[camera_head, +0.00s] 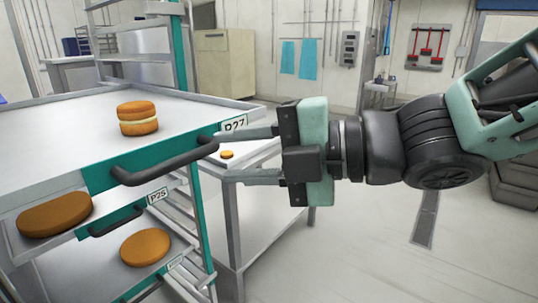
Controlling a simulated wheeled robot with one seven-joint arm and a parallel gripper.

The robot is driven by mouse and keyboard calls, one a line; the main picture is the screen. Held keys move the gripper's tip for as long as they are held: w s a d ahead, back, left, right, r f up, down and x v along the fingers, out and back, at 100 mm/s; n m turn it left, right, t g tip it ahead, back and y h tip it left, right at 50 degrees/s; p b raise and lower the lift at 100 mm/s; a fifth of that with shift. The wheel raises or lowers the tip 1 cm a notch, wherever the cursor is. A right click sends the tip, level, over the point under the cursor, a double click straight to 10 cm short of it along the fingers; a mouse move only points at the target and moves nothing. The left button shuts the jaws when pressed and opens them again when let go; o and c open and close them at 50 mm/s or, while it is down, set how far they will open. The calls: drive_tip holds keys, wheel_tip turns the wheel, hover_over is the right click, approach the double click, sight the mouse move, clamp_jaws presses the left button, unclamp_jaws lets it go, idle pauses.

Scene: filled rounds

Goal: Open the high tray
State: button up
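The high tray (55,135) is a flat grey tray with a teal front edge, a P27 label and a black bar handle (165,165). A cream-filled orange-brown round (138,118) sits on it. My gripper (224,157) is at the right end of this handle, with its two fingers apart, one above and one below the handle's end. Nothing shows held between them. I cannot tell whether the fingers touch the handle or how far the tray is out of the rack.
A lower tray with a P25 label (158,196) and its own black handle (115,222) lies beneath. Orange-brown rounds (145,247) rest on lower levels. A teal rack post (203,235) and a grey table (270,225) stand close by. The floor (385,235) at right is mostly clear.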

drive_tip(key=v, duration=0.4)
